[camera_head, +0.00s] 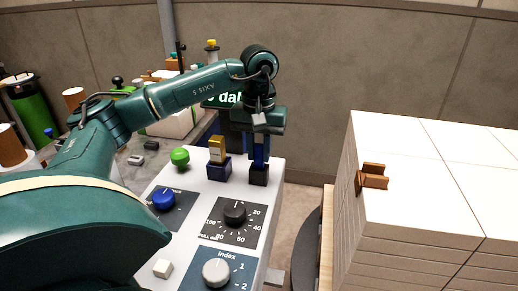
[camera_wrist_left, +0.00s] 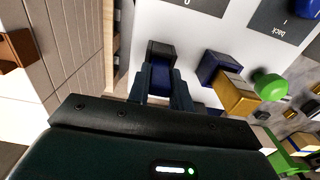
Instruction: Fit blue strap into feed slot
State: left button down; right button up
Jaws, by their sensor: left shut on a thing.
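My left gripper (camera_head: 259,146) points down at the far right corner of the white control panel. It is shut on the blue strap (camera_wrist_left: 161,84), a small dark blue piece between the fingers. Directly below is a black block (camera_head: 259,175), which seems to be the feed slot; it also shows in the left wrist view (camera_wrist_left: 160,49). The strap's lower end meets the black block's top, but I cannot tell how deep it sits. My fingers hide part of the strap. My right gripper is not in view.
Left of the black block, a gold piece (camera_head: 217,150) stands in a navy block (camera_head: 218,169), with a green knob (camera_head: 180,157) beyond. The panel (camera_head: 182,238) carries several dials. A stack of white reams (camera_head: 430,180) with a brown bracket (camera_head: 373,176) stands right.

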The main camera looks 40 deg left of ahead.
pick_arm(q)
jog(key=shift+f, duration=0.2)
jog(key=c, duration=1.3)
grip_release()
jog(key=shift+o, duration=0.2)
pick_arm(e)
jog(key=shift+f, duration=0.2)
pick_arm(q)
jog(key=shift+r, duration=0.1)
jog(key=shift+r, duration=0.55)
notch_tip(320, 180, up, 10)
jog(key=p, duration=0.2)
jog(key=shift+r+p, duration=0.1)
jog(key=shift+p, duration=0.25)
jog(key=shift+r, duration=0.5)
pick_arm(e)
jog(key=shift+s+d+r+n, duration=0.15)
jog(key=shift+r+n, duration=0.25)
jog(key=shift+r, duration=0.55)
